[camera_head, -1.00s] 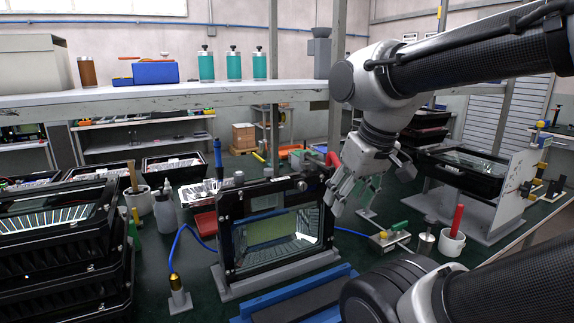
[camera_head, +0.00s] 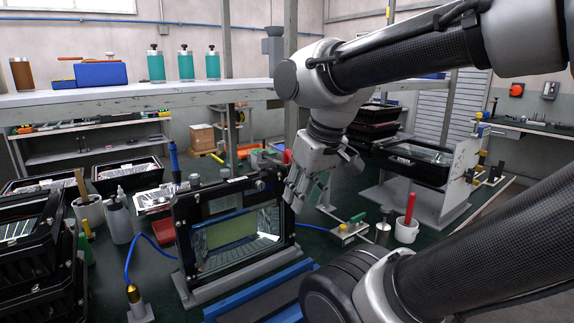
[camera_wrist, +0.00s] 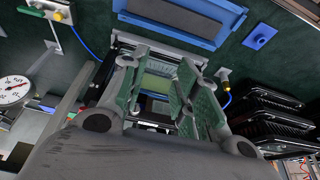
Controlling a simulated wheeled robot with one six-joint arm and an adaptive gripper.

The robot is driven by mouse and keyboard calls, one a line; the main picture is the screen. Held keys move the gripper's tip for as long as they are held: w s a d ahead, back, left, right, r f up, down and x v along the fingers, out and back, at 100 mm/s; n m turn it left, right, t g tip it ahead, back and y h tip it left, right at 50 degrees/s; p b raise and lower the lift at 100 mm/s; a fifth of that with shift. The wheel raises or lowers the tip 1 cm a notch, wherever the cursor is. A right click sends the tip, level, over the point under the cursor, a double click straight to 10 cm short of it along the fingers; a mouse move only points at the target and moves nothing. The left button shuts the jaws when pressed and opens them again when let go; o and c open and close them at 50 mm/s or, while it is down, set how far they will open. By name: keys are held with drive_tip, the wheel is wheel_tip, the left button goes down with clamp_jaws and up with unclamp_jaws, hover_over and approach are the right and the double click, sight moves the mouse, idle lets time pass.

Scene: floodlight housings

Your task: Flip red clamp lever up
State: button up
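A black-framed floodlight housing (camera_head: 240,238) with a clear glass front stands upright on a grey base in the head view. A small red piece (camera_head: 287,157), likely the red clamp lever, shows behind the housing's upper right corner, partly hidden by my gripper. Its position, up or down, is unclear. My gripper (camera_head: 303,197) points down beside the housing's right edge, fingers apart and empty. In the wrist view the housing (camera_wrist: 155,83) shows between the spread fingers (camera_wrist: 160,95); the red lever cannot be made out there.
A blue tray (camera_head: 262,294) lies in front. Stacked housings (camera_head: 35,270) fill the left. A blue cable (camera_head: 133,255) runs left of the housing.

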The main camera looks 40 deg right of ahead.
drive_tip(key=w+a+f+n+g, duration=0.2)
drive_tip(key=w, duration=0.1)
drive_tip(key=shift+w+a+f, duration=0.15)
drive_tip(key=shift+w+f, duration=0.05)
clamp_jaws()
drive_tip(key=w+d+r+n+g+h, duration=0.1)
drive_tip(key=w+r+n+h, duration=0.2)
drive_tip(key=w+n, duration=0.3)
drive_tip(key=w+d+r+n+h, duration=0.2)
drive_tip(key=w+r+n+h, duration=0.1)
drive_tip(key=w+n+h, duration=0.2)
drive_tip(key=w+n, duration=0.2)
drive_tip(key=n, duration=0.2)
drive_tip(key=shift+w+n+g+h, duration=0.15)
drive_tip(key=shift+n+g+h, duration=0.15)
drive_tip(key=shift+n+g, duration=0.1)
drive_tip(key=shift+f, duration=0.1)
